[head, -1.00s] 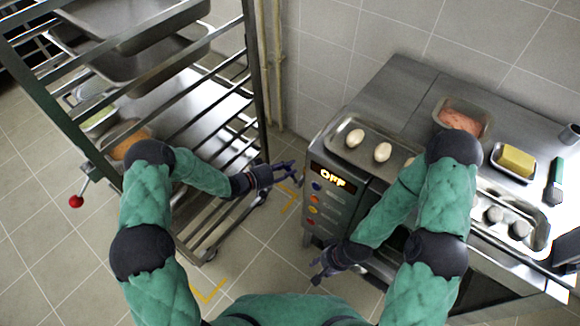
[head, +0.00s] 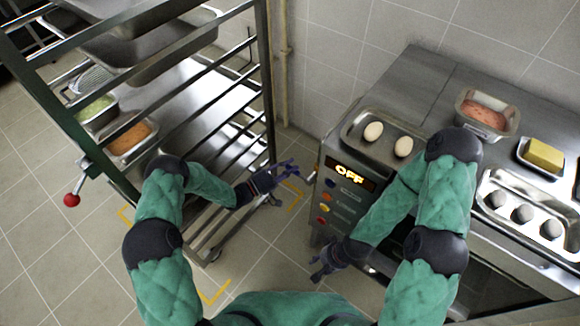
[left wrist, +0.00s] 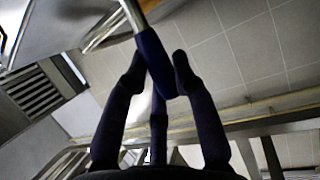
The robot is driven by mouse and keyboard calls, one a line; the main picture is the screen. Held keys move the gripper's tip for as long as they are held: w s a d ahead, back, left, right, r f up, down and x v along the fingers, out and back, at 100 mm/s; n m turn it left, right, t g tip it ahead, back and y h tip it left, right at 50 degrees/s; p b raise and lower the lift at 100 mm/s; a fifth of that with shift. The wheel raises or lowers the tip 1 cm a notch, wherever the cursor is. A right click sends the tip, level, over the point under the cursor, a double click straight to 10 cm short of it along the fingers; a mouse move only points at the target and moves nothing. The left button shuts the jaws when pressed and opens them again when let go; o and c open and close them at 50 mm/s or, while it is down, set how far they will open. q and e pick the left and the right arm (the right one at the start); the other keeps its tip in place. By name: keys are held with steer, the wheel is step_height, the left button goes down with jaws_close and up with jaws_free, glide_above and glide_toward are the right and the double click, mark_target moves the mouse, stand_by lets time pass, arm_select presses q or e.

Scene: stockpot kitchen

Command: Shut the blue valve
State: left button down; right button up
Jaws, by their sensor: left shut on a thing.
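The blue valve handle (left wrist: 154,62) shows in the left wrist view as a dark blue sleeve on a bare metal lever (left wrist: 133,15). My left gripper (left wrist: 158,70) is shut on the sleeve, with fingers on both sides of it. In the head view, my left gripper (head: 292,168) is in the gap between the rack and the oven, by the oven's left side. The fingers hide most of the handle there, and the valve body is not clear. My right gripper (head: 322,268) hangs low before the oven front, with its fingers apart and nothing seen between them.
The oven (head: 345,195) has an "OFF" display and coloured buttons. A tray (head: 357,137) with two eggs stands on top. A metal rack (head: 262,75) with pans stands at left, with a red-knobbed lever (head: 72,199). Floor between rack and oven is open.

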arm_select(q)
steer(key=shift+w+a+f+n, duration=0.1)
steer(key=shift+f+n, duration=0.4)
steer(key=shift+n, duration=0.1)
steer(key=shift+t, duration=0.3)
steer(key=c, duration=1.3)
jaws_free()
steer(key=shift+f, duration=0.1)
steer(key=shift+o, duration=0.2)
steer(key=v, duration=0.7)
steer(key=shift+a, duration=0.25)
